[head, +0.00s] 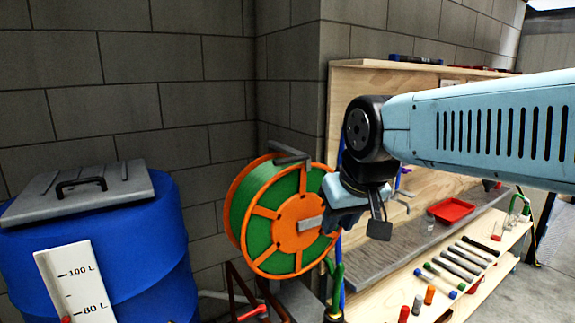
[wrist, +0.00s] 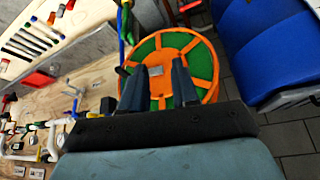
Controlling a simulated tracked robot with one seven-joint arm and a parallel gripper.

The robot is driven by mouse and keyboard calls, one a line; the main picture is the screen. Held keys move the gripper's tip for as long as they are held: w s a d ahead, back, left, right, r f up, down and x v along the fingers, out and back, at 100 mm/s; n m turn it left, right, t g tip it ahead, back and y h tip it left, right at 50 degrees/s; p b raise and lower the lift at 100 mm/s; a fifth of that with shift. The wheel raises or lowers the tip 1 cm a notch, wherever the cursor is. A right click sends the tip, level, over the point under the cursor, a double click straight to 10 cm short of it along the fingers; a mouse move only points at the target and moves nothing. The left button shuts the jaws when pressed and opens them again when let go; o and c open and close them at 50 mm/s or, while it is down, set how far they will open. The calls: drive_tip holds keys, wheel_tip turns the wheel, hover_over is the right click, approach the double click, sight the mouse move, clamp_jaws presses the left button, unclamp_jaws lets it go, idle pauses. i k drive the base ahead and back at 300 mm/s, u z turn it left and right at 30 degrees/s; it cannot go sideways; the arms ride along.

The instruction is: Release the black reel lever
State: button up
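The hose reel (head: 298,222) has an orange spoked frame around green hose and stands by the wall corner. A dark grey bar (head: 291,153) runs across its top edge. A grey block (head: 310,224) sits on its orange hub; this also shows in the wrist view (wrist: 156,71). A small dark stub (wrist: 122,71) shows at the reel's left edge in the wrist view. I cannot tell which dark part is the lever. My gripper (wrist: 158,84) is open in front of the reel, its fingers apart with nothing held between them. It hides the reel's right edge in the head view.
A blue barrel (head: 165,240) with a grey lid (head: 85,192) stands left of the reel. A wooden workbench (head: 390,300) with several tools and a red tray (head: 451,210) is at right. Green hose (head: 335,280) hangs close below my gripper.

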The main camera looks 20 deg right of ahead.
sight(307, 157)
drive_tip(key=u, duration=0.65)
drive_tip(key=k, duration=1.95)
drive_tip(key=z, duration=0.75)
drive_tip(key=i, duration=1)
drive_tip(key=u, duration=0.05)
